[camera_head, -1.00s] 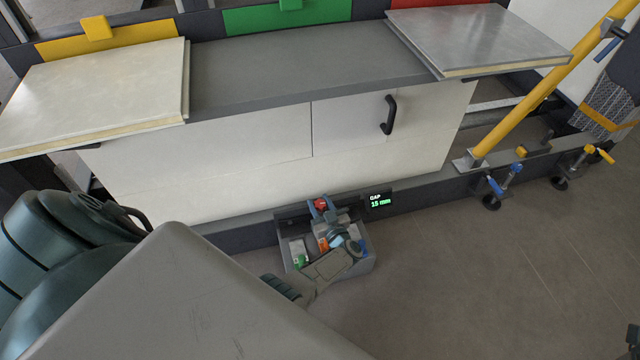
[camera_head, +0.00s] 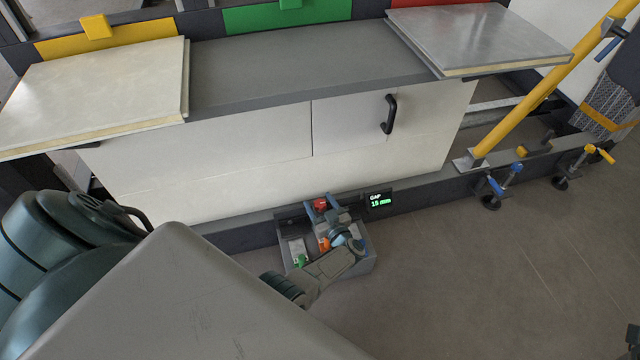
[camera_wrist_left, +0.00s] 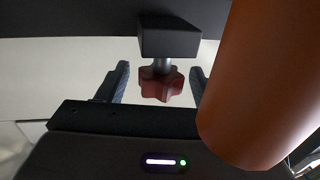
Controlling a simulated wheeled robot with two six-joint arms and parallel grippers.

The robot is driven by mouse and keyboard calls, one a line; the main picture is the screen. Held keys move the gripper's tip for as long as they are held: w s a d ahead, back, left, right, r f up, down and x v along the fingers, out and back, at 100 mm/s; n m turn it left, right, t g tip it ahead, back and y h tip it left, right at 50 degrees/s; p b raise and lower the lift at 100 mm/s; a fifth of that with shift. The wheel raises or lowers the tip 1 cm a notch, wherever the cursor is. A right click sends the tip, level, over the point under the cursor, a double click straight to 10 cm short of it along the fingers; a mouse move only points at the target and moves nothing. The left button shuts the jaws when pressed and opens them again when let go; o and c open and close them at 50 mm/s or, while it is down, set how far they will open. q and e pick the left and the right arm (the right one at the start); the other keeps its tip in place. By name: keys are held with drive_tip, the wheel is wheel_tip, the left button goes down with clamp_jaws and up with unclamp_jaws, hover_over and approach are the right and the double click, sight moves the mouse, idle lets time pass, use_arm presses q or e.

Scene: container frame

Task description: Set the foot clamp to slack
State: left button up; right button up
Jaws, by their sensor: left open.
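A red star-shaped knob (camera_wrist_left: 162,86) hangs on a short stem below a dark block (camera_wrist_left: 170,38) in the left wrist view. In the head view the red knob (camera_head: 319,204) is low at the foot of the white panels. My left gripper (camera_head: 322,208) reaches down to it. Its two fingers (camera_wrist_left: 156,88) stand open on either side of the knob, with visible space between. A small display (camera_head: 379,201) beside it reads GAP, seemingly 15 mm.
A grey bin (camera_head: 364,266) with small coloured items sits under my left wrist. An orange cylinder (camera_wrist_left: 255,85) looms close at right in the wrist view. A blue-handled clamp (camera_head: 500,185) and yellow-handled clamp (camera_head: 583,160) stand right.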

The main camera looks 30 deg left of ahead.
use_arm(q)
drive_tip(key=p+v, duration=0.1)
drive_tip(key=v, duration=0.9)
drive_tip(key=shift+s+d+p, duration=0.25)
drive_tip(key=shift+d+p, duration=0.05)
drive_tip(key=shift+d, duration=0.05)
